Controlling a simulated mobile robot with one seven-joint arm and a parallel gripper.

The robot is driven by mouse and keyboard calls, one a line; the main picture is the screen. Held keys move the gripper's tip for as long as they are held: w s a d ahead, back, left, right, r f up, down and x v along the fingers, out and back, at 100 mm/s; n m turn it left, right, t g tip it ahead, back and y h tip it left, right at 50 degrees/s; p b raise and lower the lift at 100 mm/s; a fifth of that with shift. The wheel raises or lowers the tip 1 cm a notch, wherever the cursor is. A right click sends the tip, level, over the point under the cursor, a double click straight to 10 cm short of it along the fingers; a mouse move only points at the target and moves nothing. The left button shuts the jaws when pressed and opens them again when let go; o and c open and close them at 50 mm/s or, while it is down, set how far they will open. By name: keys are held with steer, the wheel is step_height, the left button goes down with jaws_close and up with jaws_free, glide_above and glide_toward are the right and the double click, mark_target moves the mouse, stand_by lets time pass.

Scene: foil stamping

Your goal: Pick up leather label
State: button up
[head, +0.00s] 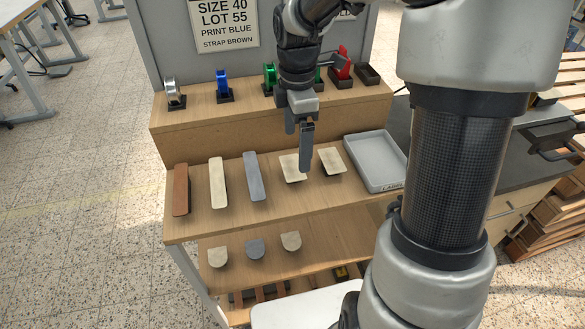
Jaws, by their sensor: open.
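Two small cream pieces, which may be the leather labels, lie on the middle wooden shelf: a left one (291,173) and a right one (332,161). My gripper (298,148) points down just above the left cream piece and partly hides it. Its two fingers are apart, with nothing visible between them. I cannot tell how high the fingertips are above the piece. Long strips lie further left: brown (181,190), cream (217,183) and grey (255,176).
A grey tray (352,153) lies right of the cream pieces. Spools stand on the upper shelf (190,99), including a blue one (222,83). Round-ended pieces lie on the lower shelf, including a grey one (255,249). My arm hides much of the right side.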

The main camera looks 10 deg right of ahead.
mark_target(293, 168)
steer(key=shift+s+d+f+b, duration=0.1)
steer(key=shift+f+b, duration=0.25)
steer(key=shift+f, duration=0.9)
steer(key=shift+d+f+b, duration=0.1)
steer(key=shift+f+b, duration=0.2)
steer(key=shift+f, duration=0.95)
steer(key=shift+f, duration=0.25)
steer(key=c, duration=1.1)
